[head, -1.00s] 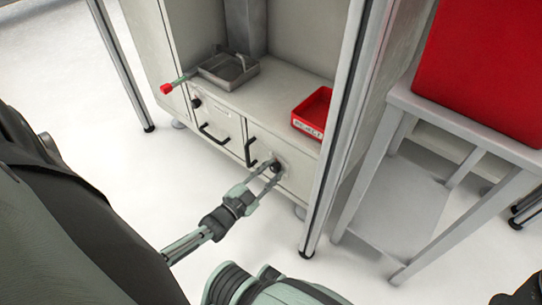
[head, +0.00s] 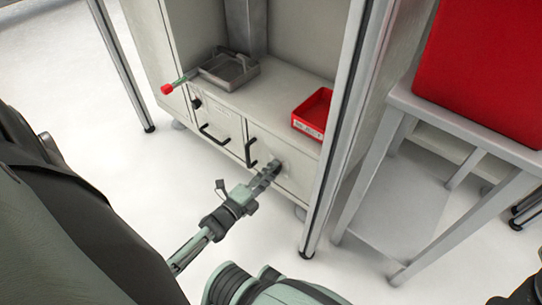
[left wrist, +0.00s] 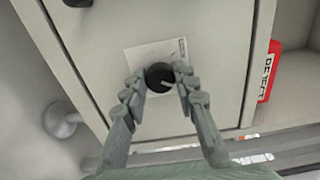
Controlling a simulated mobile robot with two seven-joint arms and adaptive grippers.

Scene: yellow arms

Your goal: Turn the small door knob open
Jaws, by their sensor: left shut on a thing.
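The small black door knob (left wrist: 159,77) sits on a pale label plate on the right cabinet door (head: 300,178). A light line on its face runs at a slant in the left wrist view. My left gripper (left wrist: 159,82) has a finger on each side of the knob and is shut on it. In the head view the left gripper (head: 272,170) hides the knob.
Black bar handles are on the left door (head: 214,135) and the right door (head: 250,152). A red tray (head: 312,113) and a grey metal tray (head: 230,72) stand on the cabinet top. A metal post (head: 330,160) rises right of the gripper.

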